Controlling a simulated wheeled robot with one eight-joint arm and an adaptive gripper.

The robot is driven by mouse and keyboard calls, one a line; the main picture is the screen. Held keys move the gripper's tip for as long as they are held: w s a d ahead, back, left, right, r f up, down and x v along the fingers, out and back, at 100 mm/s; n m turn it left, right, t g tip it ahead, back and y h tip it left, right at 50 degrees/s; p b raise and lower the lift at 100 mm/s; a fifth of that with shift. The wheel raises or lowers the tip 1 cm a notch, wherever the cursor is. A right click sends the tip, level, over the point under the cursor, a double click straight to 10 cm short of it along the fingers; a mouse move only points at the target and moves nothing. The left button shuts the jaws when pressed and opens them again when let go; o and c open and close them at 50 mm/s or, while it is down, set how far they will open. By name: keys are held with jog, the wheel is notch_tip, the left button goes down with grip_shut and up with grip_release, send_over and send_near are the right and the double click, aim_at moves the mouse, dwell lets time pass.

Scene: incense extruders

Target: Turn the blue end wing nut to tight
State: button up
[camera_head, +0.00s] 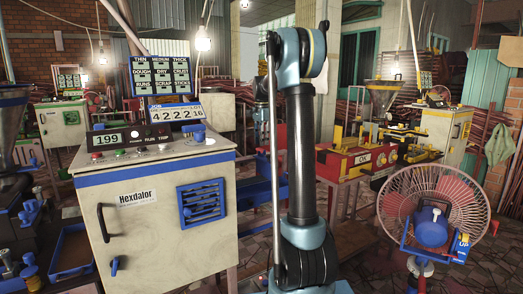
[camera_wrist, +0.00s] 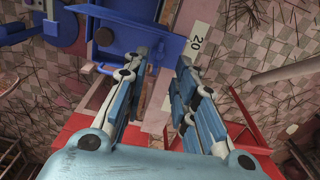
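My gripper (camera_wrist: 161,57) is in the wrist view with its two blue fingers apart and nothing between them. It hangs over a blue trough-like machine part (camera_wrist: 165,47) with a red frame (camera_wrist: 75,135) under it. A blue rounded part (camera_wrist: 62,30) lies at the upper left of that view. I cannot make out a blue end wing nut for certain in either view. In the head view my arm stands upright in the middle and hides part of the blue machine (camera_head: 262,180) behind it; my gripper does not show there.
The Hexdalor cabinet (camera_head: 150,215) stands at the left, with a control panel (camera_head: 130,137) on top. A red press (camera_head: 355,160) and a caged fan (camera_head: 432,210) stand at the right.

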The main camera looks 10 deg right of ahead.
notch_tip(320, 180, up, 7)
jog(key=shift+f, duration=0.15)
dwell(0.4)
jog(key=s+f+n+t, duration=0.1)
jog(key=s+f+n, duration=0.2)
jog(key=s, duration=1.1)
jog(key=s+f+n, duration=0.4)
jog(key=s, duration=1)
jog(key=s+f+n+t, duration=0.1)
jog(key=s+f+n, duration=0.5)
jog(key=s+f, duration=1.3)
jog(key=shift+s+d, duration=0.25)
jog(key=shift+s, duration=0.15)
jog(key=shift+f, duration=0.1)
